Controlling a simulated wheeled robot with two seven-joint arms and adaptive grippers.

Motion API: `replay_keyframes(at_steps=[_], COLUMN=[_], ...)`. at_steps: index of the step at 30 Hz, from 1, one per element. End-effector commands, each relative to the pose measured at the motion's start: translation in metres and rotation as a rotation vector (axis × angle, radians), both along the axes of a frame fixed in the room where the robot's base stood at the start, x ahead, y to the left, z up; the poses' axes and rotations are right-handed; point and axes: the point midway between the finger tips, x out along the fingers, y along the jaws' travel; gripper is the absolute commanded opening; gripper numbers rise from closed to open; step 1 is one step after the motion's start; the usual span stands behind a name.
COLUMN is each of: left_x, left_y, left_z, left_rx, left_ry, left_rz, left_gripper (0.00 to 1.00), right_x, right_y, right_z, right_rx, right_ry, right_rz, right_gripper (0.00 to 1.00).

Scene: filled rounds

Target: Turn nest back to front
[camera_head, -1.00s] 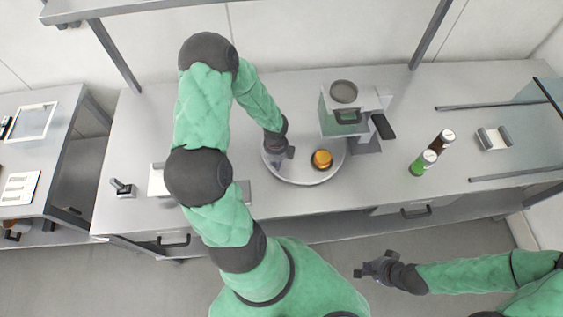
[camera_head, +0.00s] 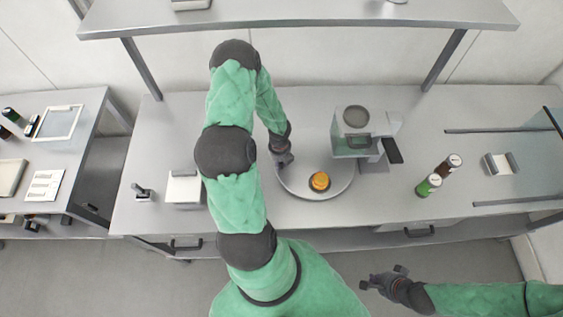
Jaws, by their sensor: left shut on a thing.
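A round, pale grey turntable plate (camera_head: 318,194) lies on the steel counter, and I take it to be the nest. A small orange round piece (camera_head: 319,181) with a dark base sits on it, near its front middle. My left gripper (camera_head: 284,161) reaches down from above to the plate's left edge. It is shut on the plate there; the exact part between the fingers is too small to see. My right gripper (camera_head: 372,282) is in front of the counter, away from the plate and holding nothing visible; its fingers look spread.
A grey-green machine (camera_head: 352,145) with a round top stands close behind the plate at right. Green (camera_head: 428,185) and dark brown (camera_head: 447,168) bottles stand further right. A white-topped box (camera_head: 184,188) is at left. A shelf (camera_head: 300,20) hangs above the back.

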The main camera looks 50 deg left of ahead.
Motion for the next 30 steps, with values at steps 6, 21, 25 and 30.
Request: replay_keyframes(at_steps=[6,21,25,30], left_x=[0.009,0.014,0.015,0.015], left_y=[0.008,0.014,0.015,0.015], left_z=[0.005,0.004,0.004,0.004], left_rx=[0.004,0.009,0.01,0.011], left_ry=[-0.014,-0.018,-0.019,-0.019], left_rz=[-0.07,-0.13,-0.129,-0.128], left_gripper=[0.0,0.0,0.0,0.0], right_x=[0.0,0.0,0.0,0.0], right_y=[0.0,0.0,0.0,0.0], right_z=[0.014,0.021,0.021,0.021], right_rx=[0.0,0.0,0.0,0.0], right_ry=[0.0,0.0,0.0,0.0], right_rz=[0.0,0.0,0.0,0.0], right_gripper=[0.0,0.0,0.0,0.0])
